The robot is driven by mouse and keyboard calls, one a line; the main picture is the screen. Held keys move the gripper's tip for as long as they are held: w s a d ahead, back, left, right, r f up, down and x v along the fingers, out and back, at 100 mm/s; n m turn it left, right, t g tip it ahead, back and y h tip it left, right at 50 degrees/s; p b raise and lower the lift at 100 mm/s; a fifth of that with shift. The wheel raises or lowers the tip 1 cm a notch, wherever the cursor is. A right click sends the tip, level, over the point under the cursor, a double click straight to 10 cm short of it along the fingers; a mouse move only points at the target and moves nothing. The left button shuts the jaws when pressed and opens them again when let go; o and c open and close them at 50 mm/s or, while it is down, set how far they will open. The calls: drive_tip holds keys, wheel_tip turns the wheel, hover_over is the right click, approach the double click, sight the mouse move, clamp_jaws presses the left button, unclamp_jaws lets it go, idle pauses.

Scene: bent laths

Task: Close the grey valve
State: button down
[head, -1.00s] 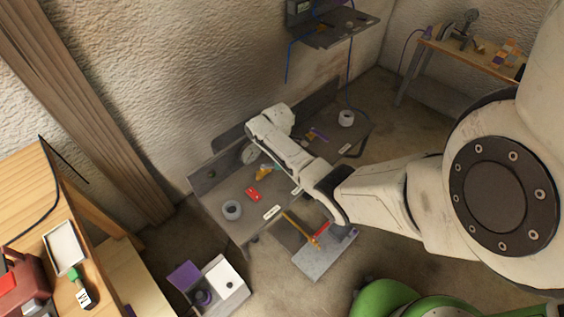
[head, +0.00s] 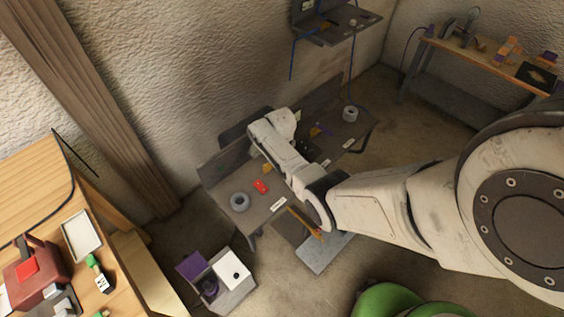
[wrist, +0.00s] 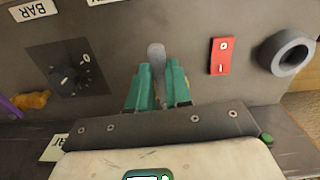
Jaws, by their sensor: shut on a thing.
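In the wrist view the grey valve shows as a rounded grey lever (wrist: 157,60) standing out from the dark panel. My gripper (wrist: 161,78) has its two teal fingers on either side of the lever and is shut on it. The lever's upper end sticks out past the fingertips; its lower part and base are hidden by the fingers and the gripper body. In the head view the fingers and the valve are hidden behind my white arm, which reaches to the grey bench (head: 222,180) by the wall.
Near the lever are a black dial (wrist: 72,72), a red rocker switch (wrist: 220,56), a thick grey ring (wrist: 286,53) and a green button (wrist: 266,138). An orange piece (wrist: 32,100) lies at the left. A white-and-purple box (head: 232,273) stands on the floor before the bench.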

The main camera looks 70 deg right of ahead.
drive_tip(key=shift+a+m, duration=0.2)
drive_tip(key=shift+m, duration=0.2)
drive_tip(key=shift+w, duration=0.1)
drive_tip(key=c, duration=1)
unclamp_jaws()
drive_tip(key=shift+c, duration=0.2)
wheel_tip(320, 180, up, 11)
drive_tip(key=shift+p, duration=0.45)
drive_tip(key=shift+f, duration=0.1)
